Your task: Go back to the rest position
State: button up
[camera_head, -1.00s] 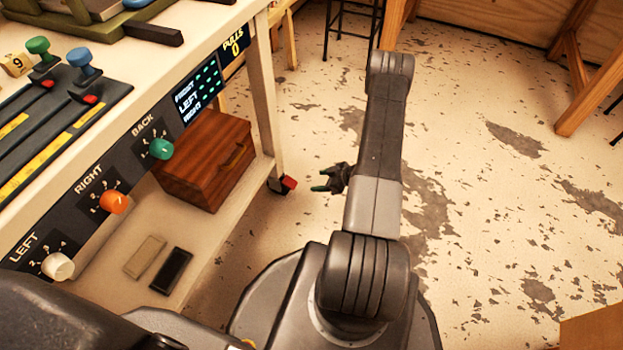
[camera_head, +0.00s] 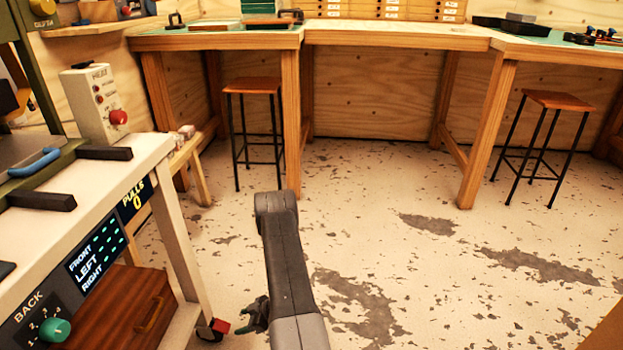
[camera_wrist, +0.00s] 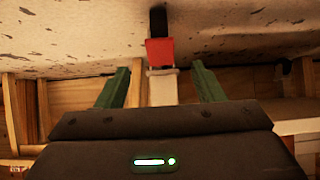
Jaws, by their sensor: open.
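My gripper (camera_head: 254,316) shows at the lower middle of the head view, beside my raised arm and to the right of the white bench's leg. In the wrist view, its two green fingers (camera_wrist: 160,88) stand wide apart with nothing held between them. A bench leg with a red caster part (camera_wrist: 160,51) shows beyond the fingers in the wrist view, apart from them.
The white bench (camera_head: 140,150) with its panel of knobs is close on the left; a wooden box (camera_head: 135,305) sits on its lower shelf. Stools (camera_head: 253,85) and wooden worktables (camera_head: 400,38) stand at the back. The worn floor (camera_head: 400,180) in the middle is clear.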

aim_at(226, 328)
jog(key=b+x, duration=0.2)
jog(key=x, duration=0.5)
jog(key=shift+a+f, duration=0.1)
